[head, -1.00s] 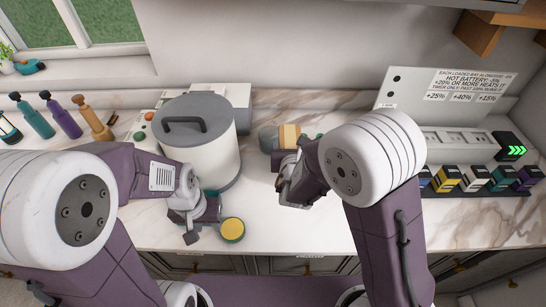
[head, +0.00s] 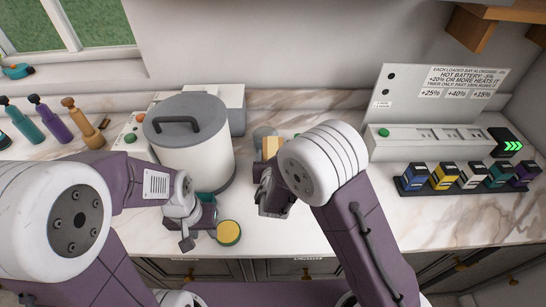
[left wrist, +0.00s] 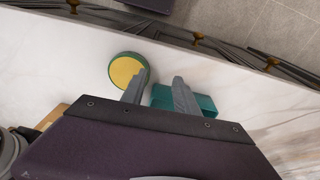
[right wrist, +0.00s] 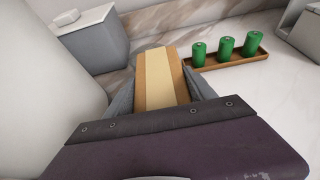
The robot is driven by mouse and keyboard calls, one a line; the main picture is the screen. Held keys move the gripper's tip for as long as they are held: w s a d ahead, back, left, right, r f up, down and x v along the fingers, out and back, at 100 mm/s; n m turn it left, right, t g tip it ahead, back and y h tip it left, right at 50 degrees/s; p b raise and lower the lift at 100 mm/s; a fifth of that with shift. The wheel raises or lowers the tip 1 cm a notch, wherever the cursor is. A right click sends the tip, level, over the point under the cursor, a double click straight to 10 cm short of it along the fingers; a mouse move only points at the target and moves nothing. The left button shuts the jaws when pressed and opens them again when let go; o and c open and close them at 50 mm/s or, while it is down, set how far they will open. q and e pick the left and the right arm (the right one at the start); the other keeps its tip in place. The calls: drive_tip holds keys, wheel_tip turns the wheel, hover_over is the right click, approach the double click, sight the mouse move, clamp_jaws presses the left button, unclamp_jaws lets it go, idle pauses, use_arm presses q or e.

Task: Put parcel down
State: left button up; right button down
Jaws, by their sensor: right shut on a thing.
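The parcel, a tan box with a paler stripe, is between the fingers of my right gripper (right wrist: 160,88) in the right wrist view (right wrist: 163,78). In the head view the parcel (head: 271,146) shows just beyond my right gripper (head: 264,183), over the counter right of the pot. Whether its underside touches the counter is hidden. My left gripper (head: 190,236) is low over the counter's front, beside a round yellow-topped green tin (head: 228,232). In the left wrist view its fingers (left wrist: 160,78) are apart, with a teal block (left wrist: 203,102) behind them.
A large lidded pot (head: 190,150) stands between my arms. A wooden tray (right wrist: 230,60) with three green cylinders lies right of the parcel. A row of coloured batteries (head: 470,178) and a charging station (head: 430,142) are at right. Bottles (head: 50,120) stand at left. Clear counter lies front centre.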

drive_tip(key=shift+c, duration=1.6)
unclamp_jaws()
drive_tip(key=shift+f, duration=0.1)
drive_tip(key=shift+s+r, duration=0.15)
drive_tip(key=shift+r, duration=0.1)
drive_tip(key=b+v, duration=0.1)
drive_tip(key=v, duration=1)
drive_tip(key=shift+s, duration=0.4)
drive_tip(key=shift+o, duration=0.4)
drive_tip(key=shift+r, duration=0.15)
